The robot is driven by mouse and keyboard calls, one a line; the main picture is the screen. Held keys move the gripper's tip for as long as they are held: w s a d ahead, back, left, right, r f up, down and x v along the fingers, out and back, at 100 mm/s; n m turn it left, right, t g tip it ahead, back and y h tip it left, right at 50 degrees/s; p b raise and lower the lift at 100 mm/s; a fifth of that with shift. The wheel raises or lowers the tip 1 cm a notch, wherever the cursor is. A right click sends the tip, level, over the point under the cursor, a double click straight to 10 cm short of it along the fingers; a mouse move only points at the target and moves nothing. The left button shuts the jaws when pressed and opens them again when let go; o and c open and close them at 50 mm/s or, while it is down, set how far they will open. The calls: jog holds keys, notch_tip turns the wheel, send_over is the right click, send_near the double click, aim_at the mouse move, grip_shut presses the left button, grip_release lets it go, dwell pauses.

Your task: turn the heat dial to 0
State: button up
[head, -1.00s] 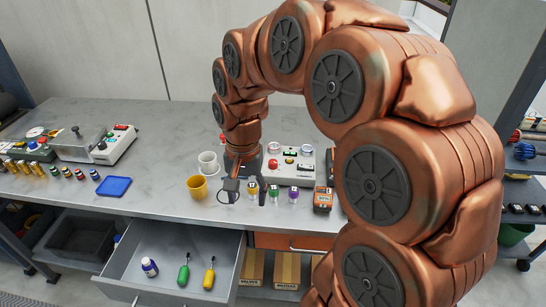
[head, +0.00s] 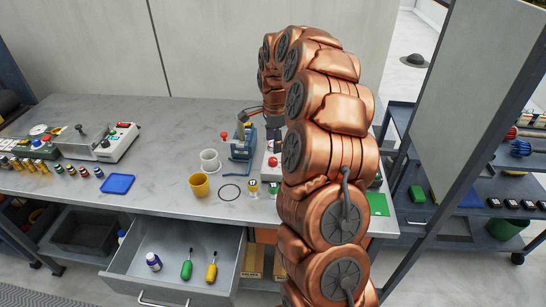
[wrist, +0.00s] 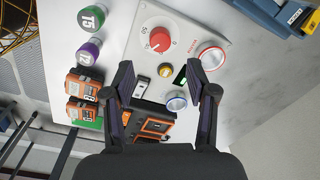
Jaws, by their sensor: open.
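The heat dial appears to be the red round knob (wrist: 160,40) on a pale control panel (wrist: 190,25) in the wrist view. In the head view a red knob (head: 273,161) shows on the panel, which my arm mostly hides. My gripper (wrist: 166,78) is open and empty. Its two fingers are spread over the lower part of the panel, with the dial beyond the fingertips toward the top of the picture. In the head view my gripper (head: 273,128) is above the panel, partly hidden.
A blue press (head: 241,148), white cup (head: 209,158) and yellow mug (head: 199,186) stand left.

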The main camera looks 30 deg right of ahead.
aim_at(273, 159)
jog(key=shift+w+f+p, duration=0.15)
jog(key=shift+f+p, duration=1.4)
jog(key=shift+f, duration=2.25)
jog(key=shift+c, duration=0.4)
grip_shut()
